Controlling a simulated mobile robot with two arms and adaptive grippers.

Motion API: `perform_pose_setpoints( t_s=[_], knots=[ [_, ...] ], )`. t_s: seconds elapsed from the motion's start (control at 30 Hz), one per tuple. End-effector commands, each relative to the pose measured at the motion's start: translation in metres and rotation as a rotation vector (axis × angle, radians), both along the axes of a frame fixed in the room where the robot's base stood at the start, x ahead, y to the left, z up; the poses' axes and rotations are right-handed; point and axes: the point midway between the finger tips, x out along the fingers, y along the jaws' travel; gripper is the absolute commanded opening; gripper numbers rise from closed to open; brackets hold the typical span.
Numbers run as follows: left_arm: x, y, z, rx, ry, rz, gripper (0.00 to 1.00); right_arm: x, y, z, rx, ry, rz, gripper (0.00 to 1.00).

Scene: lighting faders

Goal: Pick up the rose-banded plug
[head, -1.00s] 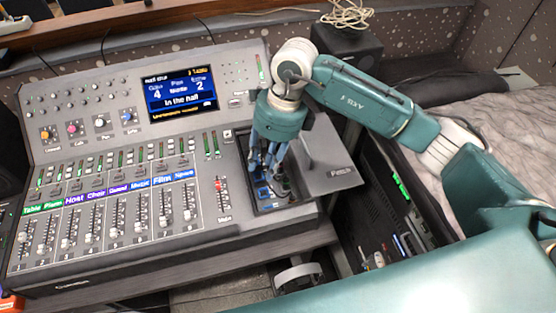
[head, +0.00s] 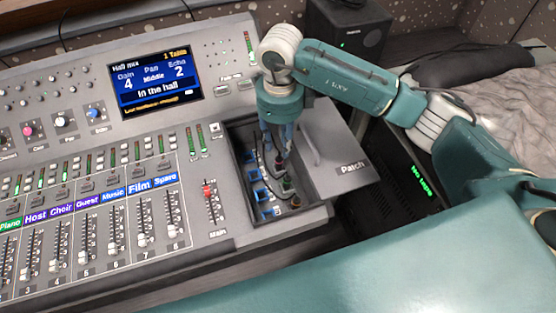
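My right gripper (head: 276,148) points down into the open patch bay (head: 238,135) of the console, its fingers apart with a gap between them. Just below the fingertips stands a dark plug (head: 280,164) with a reddish tint; its band is too small to make out. A green-banded plug (head: 288,184) and a plug with a reddish-brown band (head: 296,202) stand nearer the front of the bay. I cannot tell for sure which plug is the rose-banded one. My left gripper is not in view.
Blue sockets (head: 261,194) and dark cables line the bay's left side. The open lid marked Patch (head: 335,165) lies to the right. The fader panel (head: 110,235) and a screen (head: 155,85) are to the left. A black speaker (head: 348,35) stands behind.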

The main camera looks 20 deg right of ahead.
Motion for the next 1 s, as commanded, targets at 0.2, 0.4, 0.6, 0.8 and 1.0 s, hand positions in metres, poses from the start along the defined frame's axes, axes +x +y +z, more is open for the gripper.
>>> perform_pose_setpoints(
  t_s=[0.2,0.4,0.6,0.8,1.0],
  knots=[
    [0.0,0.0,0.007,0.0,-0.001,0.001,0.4,0.0,0.0,-0.025,0.001,0.001,0.0,0.3],
    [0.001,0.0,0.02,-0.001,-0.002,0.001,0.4,0.001,0.001,-0.043,0.0,0.004,-0.001,0.3],
    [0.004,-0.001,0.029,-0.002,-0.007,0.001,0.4,0.003,0.001,-0.072,0.001,0.001,-0.001,0.3],
    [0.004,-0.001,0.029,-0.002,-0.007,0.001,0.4,0.004,0.001,-0.08,0.001,-0.001,0.0,0.3],
    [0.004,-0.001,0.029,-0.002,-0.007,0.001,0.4,0.004,0.001,-0.08,0.001,-0.001,0.0,0.15]
  ],
)
